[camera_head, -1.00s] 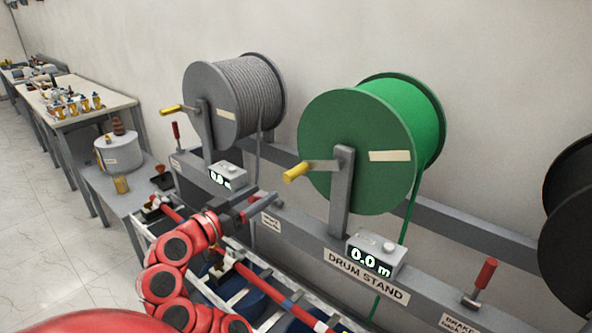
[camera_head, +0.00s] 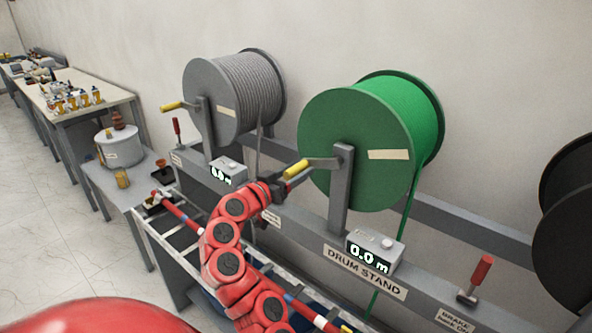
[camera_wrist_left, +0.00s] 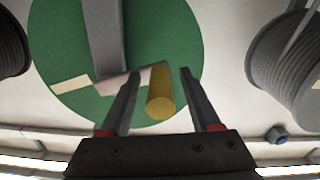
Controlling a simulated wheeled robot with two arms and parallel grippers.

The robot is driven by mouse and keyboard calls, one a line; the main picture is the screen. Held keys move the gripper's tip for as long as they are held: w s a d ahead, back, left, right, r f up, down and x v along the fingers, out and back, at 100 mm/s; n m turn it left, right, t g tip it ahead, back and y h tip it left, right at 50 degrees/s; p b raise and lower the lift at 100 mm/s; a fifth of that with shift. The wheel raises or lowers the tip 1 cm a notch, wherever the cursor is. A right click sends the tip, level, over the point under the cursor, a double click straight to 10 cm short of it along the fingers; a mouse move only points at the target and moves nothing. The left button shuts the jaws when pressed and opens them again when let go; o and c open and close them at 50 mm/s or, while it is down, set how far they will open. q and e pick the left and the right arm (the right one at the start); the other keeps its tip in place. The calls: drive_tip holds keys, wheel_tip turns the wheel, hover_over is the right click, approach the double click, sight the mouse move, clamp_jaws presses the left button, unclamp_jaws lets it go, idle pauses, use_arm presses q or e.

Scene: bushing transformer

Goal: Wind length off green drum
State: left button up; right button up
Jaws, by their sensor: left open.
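The green drum (camera_head: 352,150) hangs on the drum stand (camera_head: 420,293) with green line wound on it. Its crank has a yellow handle (camera_head: 296,169) that points out to the left. The counter box (camera_head: 372,252) below reads 0.0 m. My left gripper (camera_head: 285,183) is at the yellow handle. In the left wrist view the open fingers (camera_wrist_left: 155,95) stand on either side of the yellow handle (camera_wrist_left: 160,98), with gaps showing between. The green drum (camera_wrist_left: 75,50) lies behind it. My right gripper is not in view.
A grey drum (camera_head: 220,105) with its own yellow crank handle stands to the left, and a black drum (camera_head: 570,220) at the right edge. A red brake lever (camera_head: 482,275) rises from the stand. Tables with small parts line the left.

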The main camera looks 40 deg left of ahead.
use_arm(q)
clamp_jaws()
idle(1.4)
